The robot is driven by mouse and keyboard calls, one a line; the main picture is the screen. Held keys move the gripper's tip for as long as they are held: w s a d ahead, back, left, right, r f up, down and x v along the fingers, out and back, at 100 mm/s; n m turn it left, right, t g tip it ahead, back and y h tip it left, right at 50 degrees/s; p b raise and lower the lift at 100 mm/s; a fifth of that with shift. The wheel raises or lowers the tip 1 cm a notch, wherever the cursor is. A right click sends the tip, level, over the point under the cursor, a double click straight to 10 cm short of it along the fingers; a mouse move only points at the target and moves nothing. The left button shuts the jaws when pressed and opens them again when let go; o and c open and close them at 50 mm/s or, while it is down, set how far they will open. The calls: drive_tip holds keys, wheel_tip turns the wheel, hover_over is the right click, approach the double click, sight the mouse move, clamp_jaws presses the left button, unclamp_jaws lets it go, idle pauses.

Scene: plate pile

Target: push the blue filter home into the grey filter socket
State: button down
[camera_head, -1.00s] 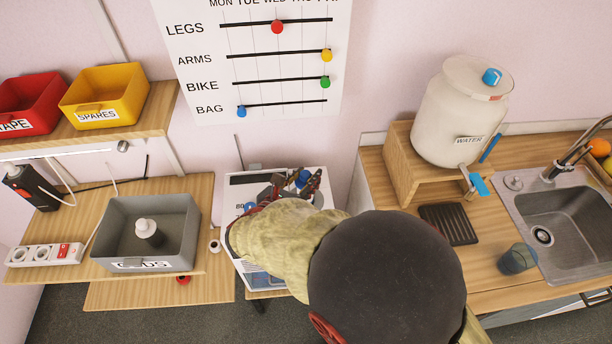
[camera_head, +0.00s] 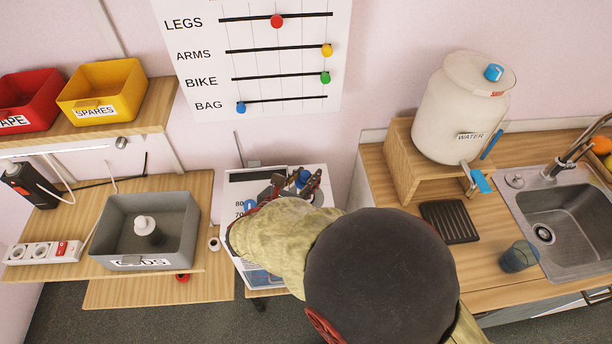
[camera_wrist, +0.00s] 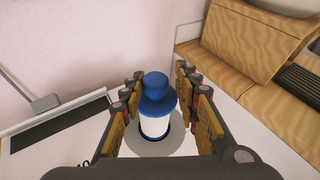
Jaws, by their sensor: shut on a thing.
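The blue filter (camera_wrist: 155,95) has a round blue knob and collar over a white body, with a blue band low down. It stands roughly upright in the wrist view, its lower end at the dark opening of the round grey filter socket (camera_wrist: 140,143). Much of the white body shows above the socket; how deep the lower end sits is hidden. My gripper (camera_wrist: 158,88) is shut on the filter, one finger on each side. In the head view the filter's blue top (camera_head: 303,178) shows between my gripper's fingers (camera_head: 298,184), and my arm hides the socket.
The socket is on a white appliance (camera_head: 232,192) with a dark strip. A grey bin (camera_head: 178,250) stands to its left. On the right are a wooden stand (camera_head: 400,165) with a water jar (camera_head: 460,115), a dark rack (camera_head: 449,222) and a sink (camera_head: 565,215).

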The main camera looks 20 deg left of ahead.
drive_tip(key=shift+f+b, duration=2.55)
drive_tip(key=shift+f, duration=1.6)
drive_tip(key=c, duration=1.3)
unclamp_jaws()
drive_tip(key=shift+o, duration=0.2)
drive_tip(key=v, duration=1.2)
drive_tip(key=shift+a+r, duration=0.1)
